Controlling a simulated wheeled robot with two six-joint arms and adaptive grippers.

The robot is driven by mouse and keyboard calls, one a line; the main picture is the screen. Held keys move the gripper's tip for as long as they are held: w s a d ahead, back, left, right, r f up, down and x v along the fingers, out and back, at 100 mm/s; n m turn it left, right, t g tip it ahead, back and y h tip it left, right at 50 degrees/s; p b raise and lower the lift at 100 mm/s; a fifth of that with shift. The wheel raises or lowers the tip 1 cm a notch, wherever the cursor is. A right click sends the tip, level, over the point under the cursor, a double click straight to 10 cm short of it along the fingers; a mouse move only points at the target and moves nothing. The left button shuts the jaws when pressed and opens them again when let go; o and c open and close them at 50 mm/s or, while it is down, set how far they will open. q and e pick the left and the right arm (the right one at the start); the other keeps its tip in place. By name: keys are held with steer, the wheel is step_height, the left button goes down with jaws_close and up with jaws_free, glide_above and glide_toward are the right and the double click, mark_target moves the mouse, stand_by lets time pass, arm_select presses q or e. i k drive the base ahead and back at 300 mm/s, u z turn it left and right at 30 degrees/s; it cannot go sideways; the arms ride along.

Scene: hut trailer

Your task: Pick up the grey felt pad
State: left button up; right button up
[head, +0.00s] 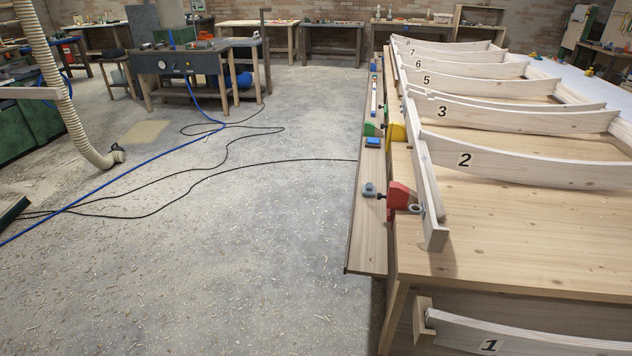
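I cannot make out a grey felt pad anywhere in the head view. Neither of my grippers is in view. A narrow wooden side shelf (368,235) runs along the left side of the large workbench. It bears a small blue block (373,142) and a long level-like tool (374,97). The far benches carry small items too distant to tell apart.
The large wooden workbench (500,235) on the right holds numbered curved wooden ribs (545,165) and a red clamp (400,197). A dark workbench (180,62) stands back left. A ribbed hose (62,85) hangs left. Cables (215,174) cross the open concrete floor (250,260), strewn with shavings.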

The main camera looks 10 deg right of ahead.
mark_target(369, 188)
steer(key=u, duration=0.5)
steer(key=i, duration=1.25)
steer(key=z, duration=0.4)
steer(key=i, duration=1)
steer(key=z, duration=0.75)
